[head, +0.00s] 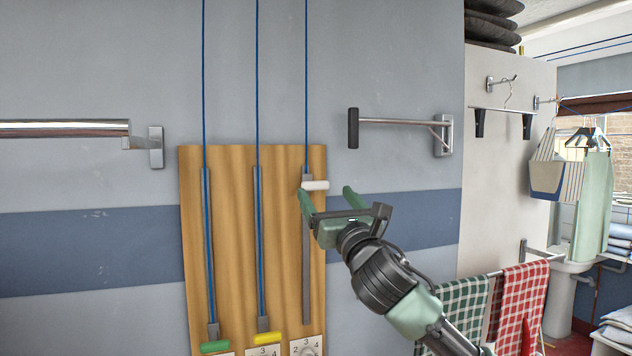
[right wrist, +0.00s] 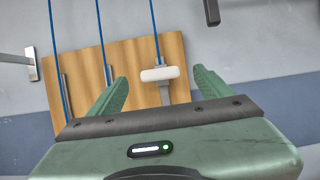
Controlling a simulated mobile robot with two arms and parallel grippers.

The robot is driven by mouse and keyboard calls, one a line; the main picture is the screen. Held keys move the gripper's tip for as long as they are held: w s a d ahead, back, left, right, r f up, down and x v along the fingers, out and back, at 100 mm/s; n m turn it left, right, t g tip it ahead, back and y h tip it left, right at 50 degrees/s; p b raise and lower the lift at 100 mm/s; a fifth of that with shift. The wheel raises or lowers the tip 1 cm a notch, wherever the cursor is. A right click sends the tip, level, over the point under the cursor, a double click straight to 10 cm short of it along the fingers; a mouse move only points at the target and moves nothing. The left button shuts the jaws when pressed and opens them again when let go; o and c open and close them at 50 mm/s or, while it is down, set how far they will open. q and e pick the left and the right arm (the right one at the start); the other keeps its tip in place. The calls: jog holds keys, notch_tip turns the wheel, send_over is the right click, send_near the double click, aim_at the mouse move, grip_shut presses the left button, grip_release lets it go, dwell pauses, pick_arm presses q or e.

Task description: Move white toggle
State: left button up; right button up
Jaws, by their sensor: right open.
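The white toggle (head: 316,185) is a short white bar at the top of the right-hand slot on a wooden board (head: 233,220), below a blue cord. In the right wrist view the white toggle (right wrist: 160,74) shows between and beyond my fingers. My right gripper (head: 328,196) is open, with its green fingers pointing at the board. One finger overlaps the toggle's left end in the head view; I cannot tell whether they touch. My right gripper also shows in the right wrist view (right wrist: 160,88), empty. My left gripper is out of view.
A green toggle (head: 215,346) and a yellow toggle (head: 268,338) sit low in the other two slots. A metal wall bracket (head: 400,123) juts out right of the board. A rack with checked cloths (head: 525,300) stands at lower right.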

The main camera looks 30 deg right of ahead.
aim_at(317, 183)
jog(key=p+x, duration=0.2)
jog(key=x, duration=0.4)
jog(key=shift+w+p, duration=0.3)
jog(key=shift+p, duration=0.1)
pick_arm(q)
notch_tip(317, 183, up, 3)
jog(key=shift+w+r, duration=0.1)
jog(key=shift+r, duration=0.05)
pick_arm(e)
jog(key=shift+w, duration=0.35)
jog(key=shift+d, duration=0.1)
